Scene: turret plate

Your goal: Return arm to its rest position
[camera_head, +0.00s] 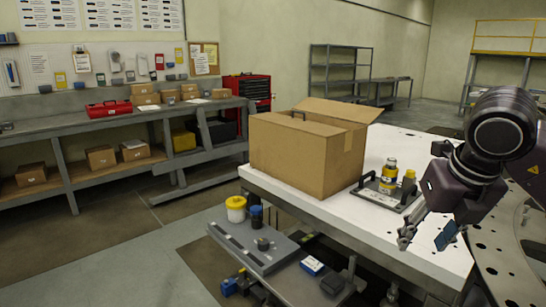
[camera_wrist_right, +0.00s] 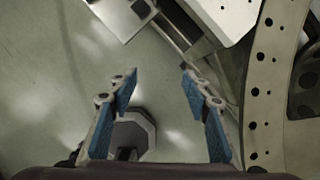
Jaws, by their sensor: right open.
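My right gripper (camera_head: 428,236) hangs at the right of the head view, in front of the white table's near edge. In the right wrist view my right gripper (camera_wrist_right: 154,88) has its two blue-padded fingers spread wide. Nothing is between them but the floor below and a dark octagonal foot (camera_wrist_right: 133,132) near the left finger. My right arm (camera_head: 485,150) comes in from the right edge of the head view. My left gripper is not in view. A dark plate with handles (camera_head: 384,199) lies on the white table and bears two yellow-labelled bottles (camera_head: 389,172).
An open cardboard box (camera_head: 300,155) stands on the white table (camera_head: 350,222). A perforated curved metal piece (camera_head: 492,262) lies at the lower right, close to my right arm. A lower grey shelf (camera_head: 262,247) holds a yellow-lidded tub (camera_head: 236,208) and small parts. Floor at left is clear.

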